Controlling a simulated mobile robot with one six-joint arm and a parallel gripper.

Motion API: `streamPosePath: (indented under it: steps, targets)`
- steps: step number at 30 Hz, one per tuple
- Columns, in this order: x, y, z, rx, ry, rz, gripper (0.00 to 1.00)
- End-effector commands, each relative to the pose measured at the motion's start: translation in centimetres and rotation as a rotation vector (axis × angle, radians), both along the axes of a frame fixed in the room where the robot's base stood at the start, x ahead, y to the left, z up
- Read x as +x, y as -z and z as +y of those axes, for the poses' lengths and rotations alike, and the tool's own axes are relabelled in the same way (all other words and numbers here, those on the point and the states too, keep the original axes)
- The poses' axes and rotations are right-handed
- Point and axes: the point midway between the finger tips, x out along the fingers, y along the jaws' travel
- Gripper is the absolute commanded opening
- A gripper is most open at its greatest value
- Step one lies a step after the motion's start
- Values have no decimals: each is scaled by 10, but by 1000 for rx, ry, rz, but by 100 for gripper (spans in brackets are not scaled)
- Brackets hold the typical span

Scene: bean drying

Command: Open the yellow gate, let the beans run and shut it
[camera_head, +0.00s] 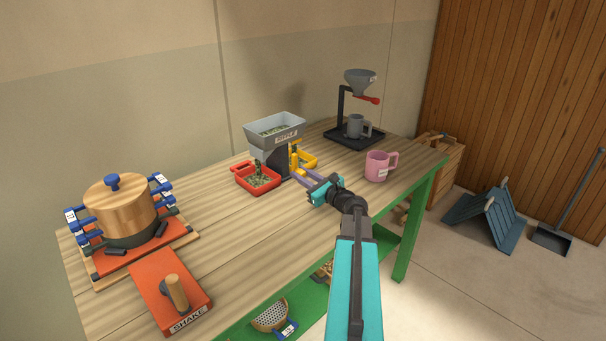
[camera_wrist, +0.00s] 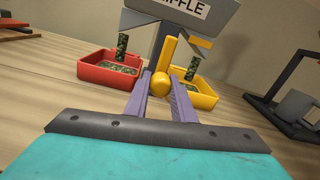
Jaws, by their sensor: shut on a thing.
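The riffle (camera_head: 274,133) is a grey hopper with green beans in it, on a dark stand on the table. Its yellow gate (camera_wrist: 168,58) has a round knob (camera_wrist: 161,84). My gripper (camera_head: 298,173) is shut on this knob, with one purple finger on each side in the wrist view (camera_wrist: 160,92). Green beans fall in a stream from each side of the riffle, the left stream (camera_wrist: 122,46) into the red tray (camera_wrist: 88,72) and the right stream (camera_wrist: 191,68) into the yellow tray (camera_wrist: 205,99). Beans lie in both trays. The gate's slot is hidden.
A pink mug (camera_head: 376,166) stands right of my gripper near the table's edge. A black stand with a grey funnel (camera_head: 360,80) and a grey cup (camera_head: 355,126) is behind. A wooden pot (camera_head: 120,208) and an orange SHAKE board (camera_head: 158,272) occupy the left of the table.

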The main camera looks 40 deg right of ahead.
Motion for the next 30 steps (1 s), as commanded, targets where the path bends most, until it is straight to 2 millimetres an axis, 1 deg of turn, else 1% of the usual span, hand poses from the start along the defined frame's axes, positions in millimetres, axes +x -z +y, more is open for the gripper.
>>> streamPosePath:
  steps: [2,3,5,6,14,20,26,30]
  targets:
    - [0,0,-1,0,5,0,0]
    - [1,-1,-1,-1,5,0,28]
    - [2,-1,0,0,4,-1,38]
    - [2,-1,1,0,3,0,41]
    - [3,0,2,0,0,0,41]
    - [-3,0,3,0,1,0,41]
    - [-21,0,4,0,2,0,41]
    - [-40,0,5,0,2,-1,41]
